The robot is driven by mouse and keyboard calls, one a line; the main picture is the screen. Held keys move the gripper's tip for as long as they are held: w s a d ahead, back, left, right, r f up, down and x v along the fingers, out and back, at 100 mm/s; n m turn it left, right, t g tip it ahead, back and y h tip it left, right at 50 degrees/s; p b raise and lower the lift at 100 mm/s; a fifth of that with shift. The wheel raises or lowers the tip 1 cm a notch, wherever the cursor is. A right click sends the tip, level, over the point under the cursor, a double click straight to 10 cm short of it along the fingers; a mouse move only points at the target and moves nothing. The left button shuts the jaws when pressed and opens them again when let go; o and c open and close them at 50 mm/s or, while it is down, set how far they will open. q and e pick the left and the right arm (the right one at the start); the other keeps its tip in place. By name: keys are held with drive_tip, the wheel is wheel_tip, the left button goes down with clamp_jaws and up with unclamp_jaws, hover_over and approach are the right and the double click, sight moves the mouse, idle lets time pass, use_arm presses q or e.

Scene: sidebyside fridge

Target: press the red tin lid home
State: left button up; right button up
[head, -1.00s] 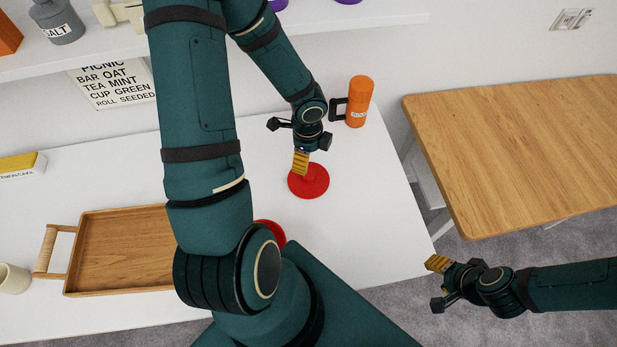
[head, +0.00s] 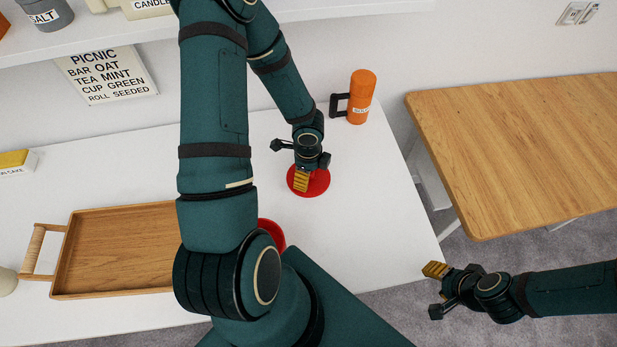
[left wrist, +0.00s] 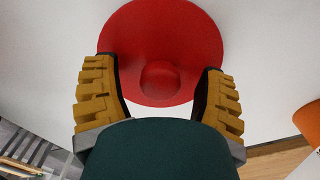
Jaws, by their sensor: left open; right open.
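A round red lid (head: 321,184) lies flat on the white table, near its right end. In the left wrist view the red lid (left wrist: 160,28) shows a raised round knob (left wrist: 160,82) at its middle. My left gripper (head: 301,181) is over the lid, open, its yellow fingers on either side of the knob; I cannot tell whether they touch it. A second red round thing (head: 270,234), perhaps the tin, is mostly hidden behind my left arm. My right gripper (head: 436,270) is open and empty, off the table's front right corner.
An orange flask (head: 361,97) with a black handle stands behind the lid. A wooden tray (head: 60,262) lies at the left, and a yellow-and-white box (head: 17,163) behind it. A shelf (head: 120,48) hangs above. A wooden table (head: 520,150) stands to the right across a gap.

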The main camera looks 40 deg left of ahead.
use_arm(q)
clamp_jaws()
drive_tip(key=shift+r, duration=0.1)
wheel_tip(320, 180, up, 10)
drive_tip(key=p, duration=0.4)
idle(0.3)
drive_tip(key=c, duration=1.1)
unclamp_jaws()
drive_tip(key=shift+c, duration=0.4)
